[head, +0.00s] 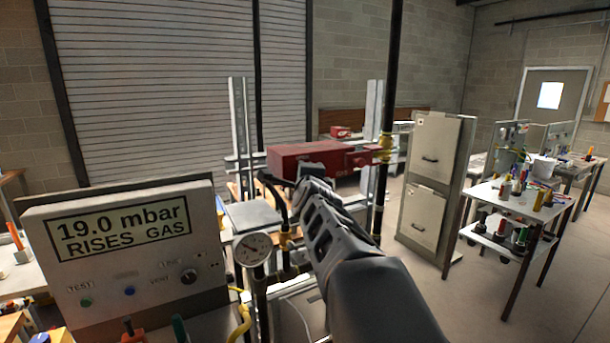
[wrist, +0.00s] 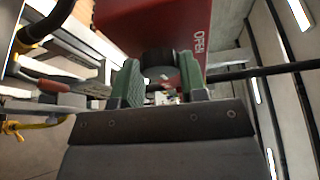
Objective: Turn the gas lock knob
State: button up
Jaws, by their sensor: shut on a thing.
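The red gas lock box (head: 300,154) sits on the pipework in the middle of the head view. It also fills the top of the wrist view (wrist: 150,18), with the word OPEN in white on its right side. The dark round gas lock knob (wrist: 157,57) sits on the box face. My gripper (wrist: 159,72) has its green finger pads on either side of the knob and is shut on it. In the head view my gripper (head: 308,178) reaches up to the near underside of the box, and my arm hides the knob.
A control panel (head: 125,250) at left reads "19.0 mbar RISES GAS". A round gauge (head: 252,248) and pipes stand just left of my arm. A vertical black pipe (head: 392,60) rises right of the box. A filing cabinet (head: 432,185) and workbench (head: 510,205) stand further right.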

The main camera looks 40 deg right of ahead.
jog(key=o, duration=0.9)
jog(key=shift+p+v, duration=3)
jog(key=shift+v, duration=3.95)
jog(key=shift+f, duration=0.15)
